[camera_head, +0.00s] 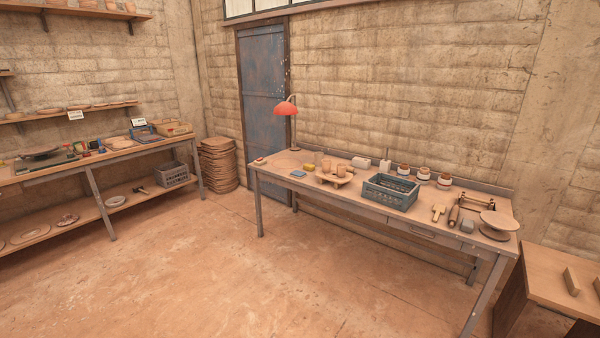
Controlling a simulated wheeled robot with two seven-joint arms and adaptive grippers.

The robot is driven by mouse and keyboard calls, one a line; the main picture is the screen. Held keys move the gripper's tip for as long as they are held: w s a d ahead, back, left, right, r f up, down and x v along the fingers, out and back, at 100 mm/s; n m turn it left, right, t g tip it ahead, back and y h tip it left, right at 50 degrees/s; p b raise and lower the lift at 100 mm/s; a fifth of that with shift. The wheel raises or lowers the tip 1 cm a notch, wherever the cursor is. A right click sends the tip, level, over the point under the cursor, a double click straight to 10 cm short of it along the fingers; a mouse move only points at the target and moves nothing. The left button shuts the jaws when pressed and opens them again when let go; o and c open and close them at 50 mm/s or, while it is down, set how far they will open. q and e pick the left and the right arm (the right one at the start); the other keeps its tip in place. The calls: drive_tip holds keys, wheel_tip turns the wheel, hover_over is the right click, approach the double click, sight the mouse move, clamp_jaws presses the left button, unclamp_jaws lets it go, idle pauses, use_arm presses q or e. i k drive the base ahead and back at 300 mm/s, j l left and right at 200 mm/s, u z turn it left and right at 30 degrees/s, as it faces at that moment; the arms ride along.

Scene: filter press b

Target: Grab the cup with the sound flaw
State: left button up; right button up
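Several small clay cups (341,170) stand close together on a small wooden board (334,179) on the long table (408,208), left of a blue-grey crate. They are small and far off, so no flaw can be made out on any of them. A cup marked by a sound flaw cannot be told from this view. Neither of my grippers is in view.
A blue-grey crate (390,193), a red lamp (287,108), several jars (424,173), a mallet (438,212) and a turntable (499,223) stand on the table. Shelving (92,160) lines the left wall. A wooden bench (565,275) is at right. The floor (200,270) is clear.

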sight(326, 163)
drive_tip(key=i, duration=1)
drive_tip(key=i+z, duration=0.15)
drive_tip(key=i, duration=0.35)
drive_tip(key=i+j+z, duration=0.1)
drive_tip(key=i, duration=0.4)
drive_tip(key=i+j+z, duration=0.35)
drive_tip(key=i+z, duration=0.15)
drive_tip(key=i, duration=0.2)
drive_tip(key=i+j+z, duration=0.5)
drive_tip(key=i+j, duration=0.1)
drive_tip(key=i, duration=0.05)
